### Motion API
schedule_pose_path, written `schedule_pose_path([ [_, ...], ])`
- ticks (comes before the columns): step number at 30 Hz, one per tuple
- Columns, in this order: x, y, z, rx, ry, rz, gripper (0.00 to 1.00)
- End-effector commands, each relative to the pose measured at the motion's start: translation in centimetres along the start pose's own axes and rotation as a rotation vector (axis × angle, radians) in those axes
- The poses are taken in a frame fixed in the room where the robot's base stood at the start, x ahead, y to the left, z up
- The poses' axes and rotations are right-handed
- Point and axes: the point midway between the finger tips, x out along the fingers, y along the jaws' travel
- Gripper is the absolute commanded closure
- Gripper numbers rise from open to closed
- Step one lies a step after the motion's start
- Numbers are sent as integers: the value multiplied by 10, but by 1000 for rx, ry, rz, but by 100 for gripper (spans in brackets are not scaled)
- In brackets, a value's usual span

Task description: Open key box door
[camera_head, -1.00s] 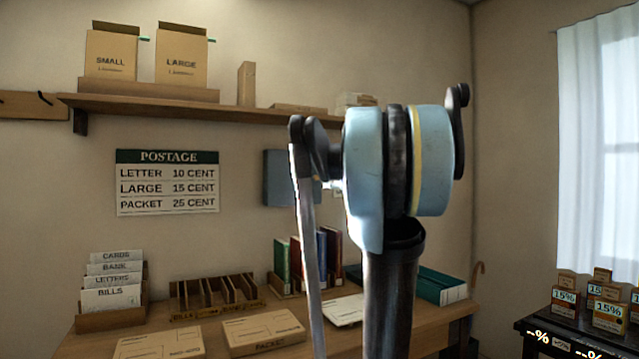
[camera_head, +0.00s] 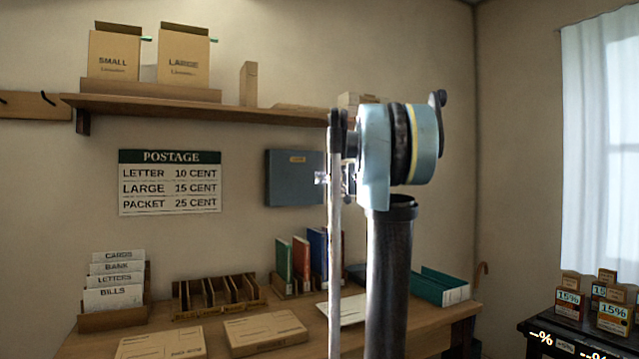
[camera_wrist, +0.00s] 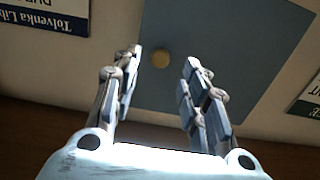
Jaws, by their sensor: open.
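The key box (camera_head: 293,178) is a flat blue-grey box on the wall beneath the shelf, its door shut. In the wrist view its door (camera_wrist: 215,40) fills the upper middle and bears a round brass knob (camera_wrist: 161,59). My gripper (camera_wrist: 160,63) is open, its fingertips on either side of the knob in the picture. I cannot tell how far the knob lies beyond the tips. No contact shows. In the head view my gripper (camera_head: 321,178) shows only in part at the box's right edge; my arm hides the rest.
A wall shelf (camera_head: 200,109) with boxes runs above the key box. The postage sign (camera_head: 170,182) hangs to its left. Below, a desk (camera_head: 290,310) holds letter racks, parcels and books (camera_head: 302,260). A dark sign (camera_wrist: 40,18) shows in the wrist view.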

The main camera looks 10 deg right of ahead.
Motion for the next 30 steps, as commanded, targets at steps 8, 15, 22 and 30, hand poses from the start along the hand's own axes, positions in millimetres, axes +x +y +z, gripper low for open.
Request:
schedule_pose_path([
  [8, 38, 0, 0, 0, 0, 0, 59],
  [15, 52, 0, 0, 0, 0, 0, 59],
  [22, 54, -1, 0, 0, 0, -1, 59],
  [30, 54, -2, 0, 0, 0, -1, 100],
])
